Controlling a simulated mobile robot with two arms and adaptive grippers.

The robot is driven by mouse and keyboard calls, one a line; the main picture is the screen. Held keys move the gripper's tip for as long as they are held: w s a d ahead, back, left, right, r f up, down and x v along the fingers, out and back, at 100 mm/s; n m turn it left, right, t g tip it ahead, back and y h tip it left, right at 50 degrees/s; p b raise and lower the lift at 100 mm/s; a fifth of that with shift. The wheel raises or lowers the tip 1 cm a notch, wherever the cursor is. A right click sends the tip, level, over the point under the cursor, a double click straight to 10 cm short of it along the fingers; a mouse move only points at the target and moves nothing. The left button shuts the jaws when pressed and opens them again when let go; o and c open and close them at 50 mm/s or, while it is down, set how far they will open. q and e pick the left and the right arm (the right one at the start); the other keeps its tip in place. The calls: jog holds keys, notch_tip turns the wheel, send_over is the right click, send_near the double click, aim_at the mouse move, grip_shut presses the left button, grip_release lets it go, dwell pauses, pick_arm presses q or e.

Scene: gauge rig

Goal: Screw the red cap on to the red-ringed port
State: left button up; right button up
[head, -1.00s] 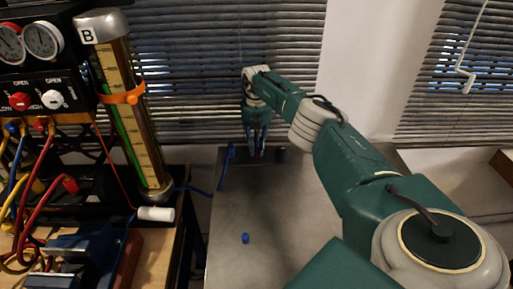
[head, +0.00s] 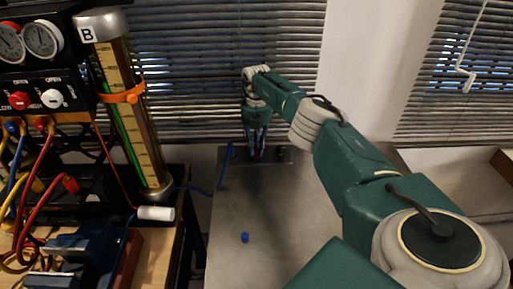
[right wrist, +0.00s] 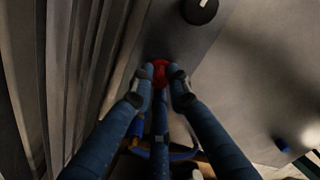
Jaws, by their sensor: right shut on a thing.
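My right gripper (head: 256,153) reaches down at the far end of the grey table, near the blinds. In the head view only a speck of red shows between the fingertips. The red-ringed port cannot be told apart from the cap, so I cannot tell whether the cap touches it. My left gripper is out of view.
A blue cap (head: 245,238) lies on the grey table (head: 225,262). A blue hose (head: 222,172) runs to the table's far end. A black knob (right wrist: 199,10) is near the fingers. The gauge rig with column B (head: 128,105) stands at left.

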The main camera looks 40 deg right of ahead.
jog(key=shift+r+m+p, duration=0.1)
jog(key=shift+m+p, duration=0.35)
jog(key=shift+m, duration=0.05)
jog(key=m+p, duration=0.1)
jog(key=m, duration=0.2)
jog(key=shift+p, duration=0.3)
jog(key=shift+m, duration=0.7)
jog(key=shift+m+p, duration=0.6)
jog(key=shift+m, duration=0.1)
jog(key=shift+m+p, duration=0.3)
jog(key=shift+m, duration=1.6)
